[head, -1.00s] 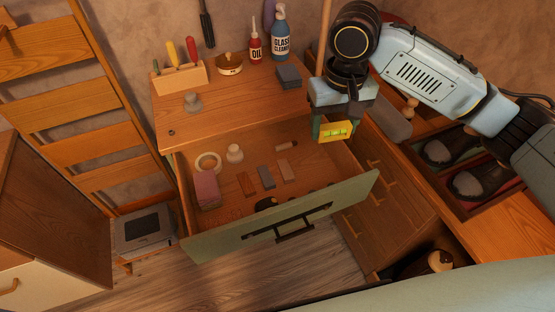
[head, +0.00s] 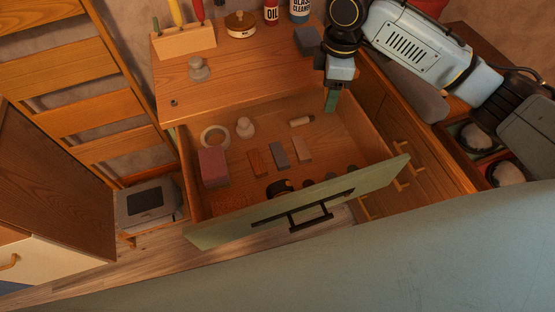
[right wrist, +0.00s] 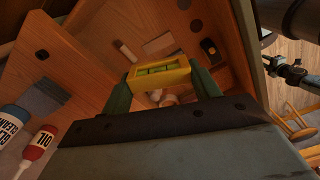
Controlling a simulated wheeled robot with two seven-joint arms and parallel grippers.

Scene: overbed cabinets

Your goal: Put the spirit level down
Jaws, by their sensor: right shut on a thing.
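The spirit level (right wrist: 158,73) is a short yellow block with a green vial window. It sits between the two green fingers of my right gripper (right wrist: 163,88) in the right wrist view. In the head view my right gripper (head: 331,102) points down over the right back part of the open drawer (head: 345,128). It is shut on the level, which the fingers hide in the head view. My left gripper is not in view.
The drawer holds a tape roll (head: 215,137), a pink block (head: 213,166) and several small bars. The wooden top (head: 240,75) behind carries a tool block (head: 184,41), a grey knob (head: 199,69) and bottles. Free drawer floor lies near the right side.

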